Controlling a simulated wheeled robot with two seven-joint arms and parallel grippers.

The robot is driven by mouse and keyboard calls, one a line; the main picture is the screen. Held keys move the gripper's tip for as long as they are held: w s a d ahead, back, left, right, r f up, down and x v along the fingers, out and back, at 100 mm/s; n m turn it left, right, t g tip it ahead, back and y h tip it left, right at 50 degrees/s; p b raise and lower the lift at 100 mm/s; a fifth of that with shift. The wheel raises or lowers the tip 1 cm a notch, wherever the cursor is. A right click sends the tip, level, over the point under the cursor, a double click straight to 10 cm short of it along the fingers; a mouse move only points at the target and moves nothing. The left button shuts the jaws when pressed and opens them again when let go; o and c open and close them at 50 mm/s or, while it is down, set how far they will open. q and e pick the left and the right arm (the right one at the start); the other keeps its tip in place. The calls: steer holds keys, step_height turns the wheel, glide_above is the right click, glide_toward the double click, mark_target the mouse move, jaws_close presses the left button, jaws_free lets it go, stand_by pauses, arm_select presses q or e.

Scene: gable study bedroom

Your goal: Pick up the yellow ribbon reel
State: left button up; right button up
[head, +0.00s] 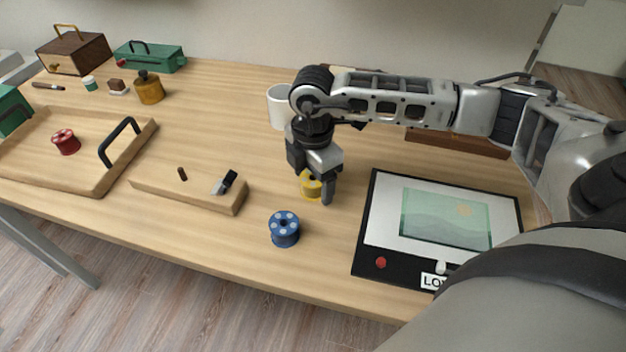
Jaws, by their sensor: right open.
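The yellow ribbon reel (309,190) stands on the wooden table, partly hidden behind my right gripper. My right gripper (318,190) points down from above at the reel. Its jaws are open, with one finger on the right side of the reel. I cannot tell whether the fingers touch it. My left gripper is not in view.
A blue reel (284,230) stands just in front of the yellow one. A black-framed picture board (368,238) lies to the right. A wooden block (205,196) with small tools and a tray (98,184) holding a red reel (66,141) are left. A white mug (279,108) stands behind.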

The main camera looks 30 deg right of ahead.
steer(key=shift+f, duration=0.15)
steer(key=c, duration=1.1)
steer(key=shift+o, duration=0.2)
